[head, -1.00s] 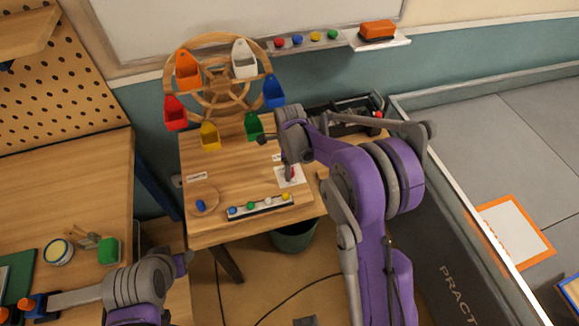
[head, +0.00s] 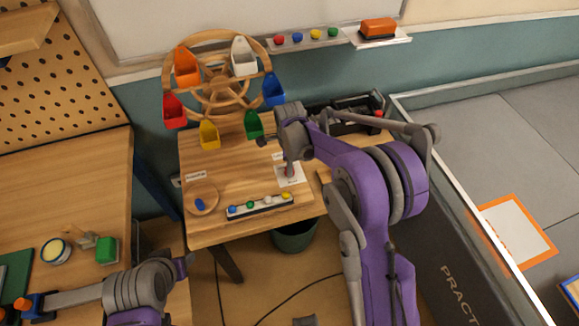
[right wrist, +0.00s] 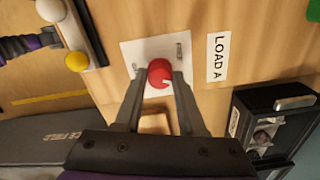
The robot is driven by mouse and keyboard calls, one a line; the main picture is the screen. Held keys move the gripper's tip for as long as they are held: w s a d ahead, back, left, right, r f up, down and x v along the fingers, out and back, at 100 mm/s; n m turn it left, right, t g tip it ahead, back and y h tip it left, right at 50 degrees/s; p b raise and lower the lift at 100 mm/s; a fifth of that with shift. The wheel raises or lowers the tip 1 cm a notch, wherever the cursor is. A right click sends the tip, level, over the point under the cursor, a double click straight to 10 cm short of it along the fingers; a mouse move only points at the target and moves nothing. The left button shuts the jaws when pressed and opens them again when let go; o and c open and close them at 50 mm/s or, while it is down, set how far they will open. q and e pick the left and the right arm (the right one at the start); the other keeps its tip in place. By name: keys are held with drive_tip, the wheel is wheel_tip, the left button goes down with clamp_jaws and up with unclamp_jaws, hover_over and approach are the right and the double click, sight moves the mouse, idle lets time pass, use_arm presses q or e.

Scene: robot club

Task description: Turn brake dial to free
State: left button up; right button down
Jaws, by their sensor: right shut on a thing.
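The brake dial (right wrist: 159,72) is a round red knob with a white mark, on a white plate (right wrist: 141,48) on the wooden table. In the right wrist view the white mark lies toward the lower right of the knob. My right gripper (right wrist: 158,80) is shut on the dial, one finger on each side. In the head view the right gripper (head: 289,166) reaches down to the plate, and its wrist and fingers hide most of the dial. Small markings on the plate are too blurred to read. My left arm shows at the lower left, but its gripper does not.
A strip with coloured balls (head: 260,206) and a round wooden dish (head: 202,200) lie in front. A black box (right wrist: 275,125) and a "LOAD A" label (right wrist: 217,58) are near the dial.

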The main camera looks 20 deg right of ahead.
drive_tip(key=n+b, duration=0.2)
drive_tip(key=n, duration=0.3)
drive_tip(key=shift+f, duration=0.1)
drive_tip(key=n+b, duration=0.1)
drive_tip(key=n, duration=0.2)
drive_tip(key=shift+n, duration=0.4)
use_arm(q)
drive_tip(key=shift+s+f+b, duration=0.2)
drive_tip(key=shift+s+f, duration=0.05)
drive_tip(key=shift+f, duration=0.65)
drive_tip(key=shift+s+f+b, duration=0.15)
drive_tip(key=shift+s+f, duration=0.15)
drive_tip(key=shift+f, duration=0.65)
drive_tip(key=shift+s+f+b, duration=0.2)
drive_tip(key=shift+s+f, duration=0.05)
drive_tip(key=shift+f, duration=0.65)
use_arm(e)
drive_tip(key=shift+n, duration=1.5)
drive_tip(key=c, duration=0.5)
unclamp_jaws()
drive_tip(key=shift+r, duration=0.25)
